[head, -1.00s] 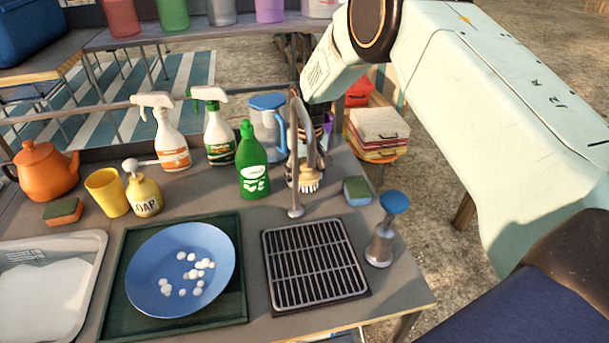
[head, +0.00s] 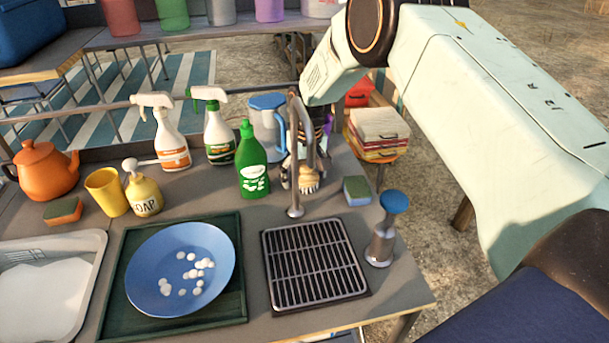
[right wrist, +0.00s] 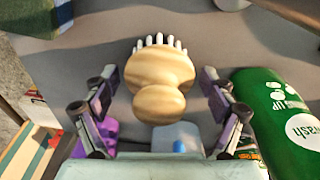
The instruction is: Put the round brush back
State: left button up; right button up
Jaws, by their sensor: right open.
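The round brush (head: 309,180) has a pale wooden head and knob with white bristles. It stands on the counter behind the drain grid, partly hidden by the tap in the head view. In the right wrist view the brush (right wrist: 158,80) sits between the two fingers, its bristles pointing to the top of the picture. My right gripper (right wrist: 159,90) is open around it, with a gap on both sides. In the head view that gripper is mostly hidden behind the tap. My left gripper is not in view.
The tap (head: 295,160) rises just in front of the brush. A green bottle (head: 251,165) stands close on the left, a jug (head: 268,125) behind. A sponge (head: 357,190) and a blue-topped metal object (head: 383,235) are on the right. The drain grid (head: 315,262) is bare.

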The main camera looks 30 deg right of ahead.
jog(key=r, duration=0.4)
jog(key=s+r, duration=0.1)
jog(key=r, duration=0.3)
jog(key=r+p, duration=0.1)
jog(key=r, duration=0.3)
jog(key=shift+s+a+r, duration=0.1)
jog(key=shift+s+a, duration=0.05)
jog(key=shift+s, duration=0.1)
